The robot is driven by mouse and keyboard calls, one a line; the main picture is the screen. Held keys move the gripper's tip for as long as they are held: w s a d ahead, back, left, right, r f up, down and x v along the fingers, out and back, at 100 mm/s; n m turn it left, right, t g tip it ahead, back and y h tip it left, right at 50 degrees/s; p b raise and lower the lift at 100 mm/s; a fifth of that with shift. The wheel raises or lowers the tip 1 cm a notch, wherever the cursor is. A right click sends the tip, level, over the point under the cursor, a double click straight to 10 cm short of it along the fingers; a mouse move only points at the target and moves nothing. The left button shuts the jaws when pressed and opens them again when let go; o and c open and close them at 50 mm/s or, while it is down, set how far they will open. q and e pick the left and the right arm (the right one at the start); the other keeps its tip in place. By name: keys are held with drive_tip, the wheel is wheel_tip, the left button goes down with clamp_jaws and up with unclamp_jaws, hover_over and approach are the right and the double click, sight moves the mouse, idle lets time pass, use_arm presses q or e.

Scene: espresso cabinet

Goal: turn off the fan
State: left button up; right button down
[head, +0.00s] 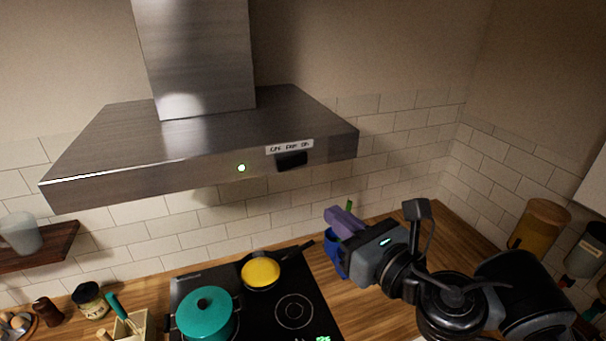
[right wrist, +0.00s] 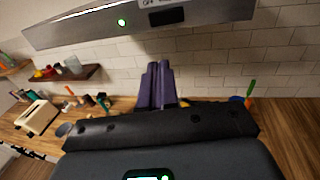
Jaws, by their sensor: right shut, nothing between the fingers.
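The fan is a brushed-metal range hood (head: 200,150) on the tiled wall. Its front edge has a lit green light (head: 241,168), a black rocker switch (head: 292,160) and a white label (head: 289,147) above the switch with small lettering. The hood's front edge (right wrist: 90,28) also shows at the top of the right wrist view, with the green light (right wrist: 121,22) and the switch (right wrist: 166,16). My right gripper (head: 333,216) is below and to the right of the switch, apart from it. Its purple fingers (right wrist: 161,66) are together and empty. My left gripper is not in view.
Below the hood is a black cooktop (head: 320,318) with a teal pot (head: 206,318) and a yellow pan (head: 261,273). A blue container (head: 333,258) stands behind my right gripper. A wooden shelf (head: 38,250) is at the left, and canisters (head: 540,224) are at the right.

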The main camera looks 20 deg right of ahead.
wheel_tip(320, 180, up, 2)
drive_tip(key=shift+s+r+t, duration=0.1)
drive_tip(key=shift+t, duration=0.2)
drive_tip(key=b, duration=0.3)
approach(286, 164)
drive_tip(key=w, duration=0.5)
drive_tip(key=shift+w+a+r+p, duration=0.1)
drive_tip(key=shift+w+a+p, duration=0.05)
drive_tip(key=shift+a+p, duration=0.25)
drive_tip(key=shift+w+a, duration=0.15)
drive_tip(key=shift+w, duration=0.6)
